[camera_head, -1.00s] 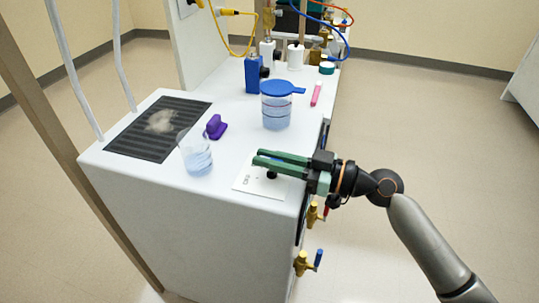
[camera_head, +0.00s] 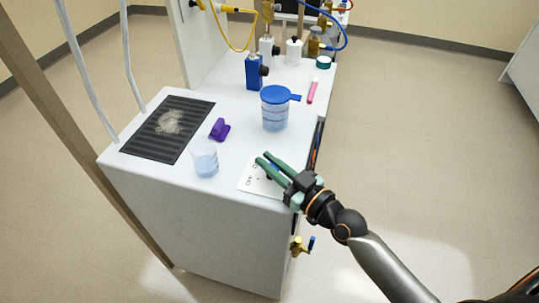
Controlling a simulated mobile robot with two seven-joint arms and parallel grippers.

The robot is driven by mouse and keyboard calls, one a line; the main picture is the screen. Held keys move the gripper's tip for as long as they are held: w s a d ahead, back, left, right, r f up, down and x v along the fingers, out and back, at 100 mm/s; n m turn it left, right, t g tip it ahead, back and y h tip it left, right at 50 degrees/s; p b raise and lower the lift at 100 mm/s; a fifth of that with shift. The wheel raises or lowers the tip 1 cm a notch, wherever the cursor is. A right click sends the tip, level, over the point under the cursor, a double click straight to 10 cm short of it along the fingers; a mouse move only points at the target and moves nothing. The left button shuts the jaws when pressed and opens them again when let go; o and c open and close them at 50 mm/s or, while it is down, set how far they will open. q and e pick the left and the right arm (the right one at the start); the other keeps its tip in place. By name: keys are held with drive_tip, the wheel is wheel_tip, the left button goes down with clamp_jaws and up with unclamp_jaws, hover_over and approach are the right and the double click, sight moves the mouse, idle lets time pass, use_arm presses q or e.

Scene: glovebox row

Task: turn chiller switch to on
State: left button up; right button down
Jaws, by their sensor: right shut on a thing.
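A white plate with dark markings (camera_head: 252,181), which looks like the chiller switch panel, lies on the front right of the white bench top. A small dark knob on it is mostly hidden by my right gripper. My right gripper (camera_head: 268,163), with green fingers, reaches over the plate from the right, its fingers pointing up and left. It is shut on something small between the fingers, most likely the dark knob. The exact contact is hidden. My left gripper is not in view.
A beaker (camera_head: 205,160), a purple object (camera_head: 219,130) and a blue-lidded jug (camera_head: 275,110) stand near the plate. A dark vent grille (camera_head: 150,146) is at left. Valves (camera_head: 298,246) stick out below the right edge. A blue bottle (camera_head: 253,73) stands behind.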

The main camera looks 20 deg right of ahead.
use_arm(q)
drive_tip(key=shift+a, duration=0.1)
use_arm(e)
drive_tip(key=c, duration=0.9)
unclamp_jaws()
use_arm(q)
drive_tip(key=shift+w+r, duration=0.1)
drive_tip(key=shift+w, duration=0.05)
use_arm(e)
drive_tip(key=shift+s+d, duration=0.1)
drive_tip(key=shift+s, duration=0.15)
use_arm(q)
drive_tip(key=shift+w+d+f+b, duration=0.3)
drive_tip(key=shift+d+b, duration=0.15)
drive_tip(key=shift+b, duration=0.2)
use_arm(e)
drive_tip(key=shift+v, duration=5.95)
